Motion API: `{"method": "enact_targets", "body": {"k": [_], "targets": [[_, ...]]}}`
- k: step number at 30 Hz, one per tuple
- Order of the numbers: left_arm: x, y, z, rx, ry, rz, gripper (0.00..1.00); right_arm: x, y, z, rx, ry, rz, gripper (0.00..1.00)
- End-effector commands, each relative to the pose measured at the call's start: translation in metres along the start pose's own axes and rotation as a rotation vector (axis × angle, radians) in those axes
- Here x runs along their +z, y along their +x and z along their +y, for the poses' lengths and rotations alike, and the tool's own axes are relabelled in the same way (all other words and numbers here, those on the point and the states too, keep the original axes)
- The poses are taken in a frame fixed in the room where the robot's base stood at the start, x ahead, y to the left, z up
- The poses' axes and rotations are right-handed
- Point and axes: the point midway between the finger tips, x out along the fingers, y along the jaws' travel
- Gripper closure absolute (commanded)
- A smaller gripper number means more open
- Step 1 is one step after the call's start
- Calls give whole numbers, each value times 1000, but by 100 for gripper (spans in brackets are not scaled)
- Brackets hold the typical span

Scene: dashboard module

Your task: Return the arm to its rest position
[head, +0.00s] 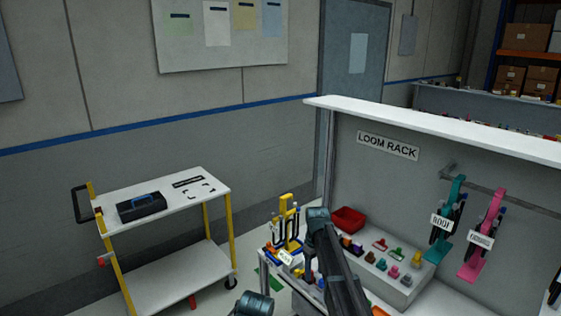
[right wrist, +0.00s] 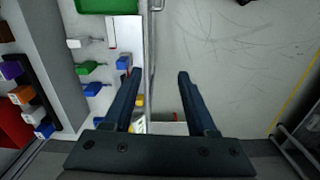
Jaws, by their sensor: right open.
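My right arm rises from the bottom of the head view, its dark link and teal joint standing in front of the workbench. My right gripper (right wrist: 160,74) shows clearly in the right wrist view. Its two dark blue fingers are apart, with nothing between them but grey floor and a bench edge below. In the head view its fingers cannot be made out. My left gripper is not in view. A teal joint of mine shows at the bottom edge of the head view.
Right of my arm, the bench carries a grey stepped block (head: 398,288) with several coloured connectors and a red bin (head: 348,219). A yellow stand (head: 287,215) is left of it. Teal (head: 447,220) and pink (head: 484,235) holders hang under LOOM RACK.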

Motion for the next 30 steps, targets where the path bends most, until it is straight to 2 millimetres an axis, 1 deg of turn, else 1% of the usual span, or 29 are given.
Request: {"method": "enact_targets", "body": {"k": [1,2,3,5,6,8,9,12,15,18,21,30], "targets": [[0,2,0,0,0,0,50,32,2,-44,5,16,-7,43],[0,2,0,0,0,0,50,45,2,-64,9,32,-12,43],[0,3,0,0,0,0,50,62,3,-88,14,54,-18,43],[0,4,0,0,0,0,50,88,4,-123,22,89,-26,43],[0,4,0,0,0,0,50,106,4,-144,27,110,-31,43],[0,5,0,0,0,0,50,132,5,-172,37,142,-38,43],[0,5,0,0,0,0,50,148,6,-188,43,163,-41,43],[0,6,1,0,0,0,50,183,7,-220,56,205,-47,43],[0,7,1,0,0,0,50,208,8,-239,67,238,-50,43],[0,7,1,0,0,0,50,221,8,-249,73,258,-52,43],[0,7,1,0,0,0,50,225,8,-253,76,267,-53,43],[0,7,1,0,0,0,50,223,8,-252,75,268,-53,43]]}}
